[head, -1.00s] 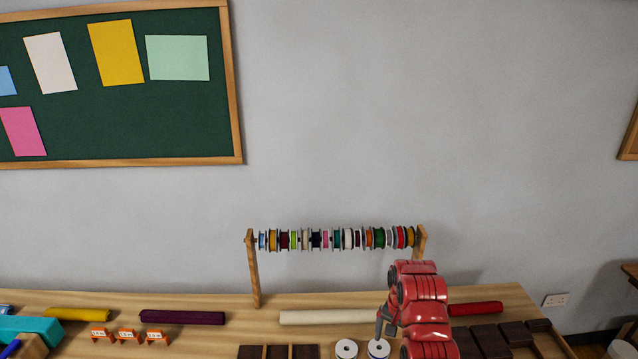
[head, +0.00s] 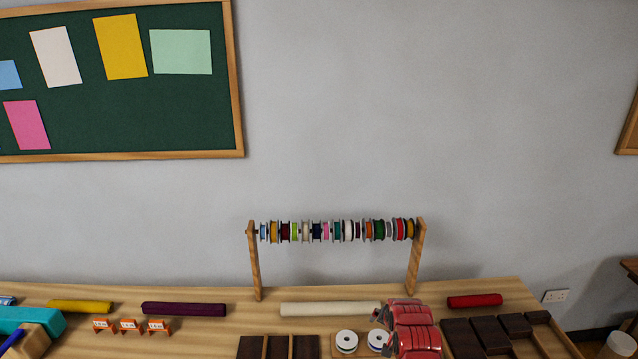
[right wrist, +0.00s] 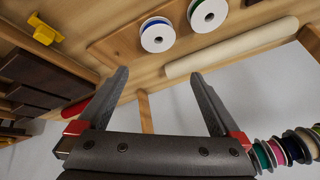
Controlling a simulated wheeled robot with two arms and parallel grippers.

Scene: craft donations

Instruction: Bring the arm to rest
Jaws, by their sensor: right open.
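My right arm (head: 412,330), in red, stands low over the table at the right of the middle in the head view. Its gripper (right wrist: 160,75) shows in the right wrist view with two dark fingers wide apart and nothing between them. It is apart from the two white spools nearby, a blue-edged one (right wrist: 158,35) and a green-edged one (right wrist: 208,14). In the head view the gripper is mostly hidden by the arm. My left arm and gripper are not in view.
The wooden table (head: 240,320) holds a rack of several ribbon spools (head: 336,231), a cream roll (head: 325,309), a red roll (head: 474,301), a purple roll (head: 184,309) and dark compartments (head: 250,348). A yellow piece (right wrist: 45,32) lies near the gripper's left.

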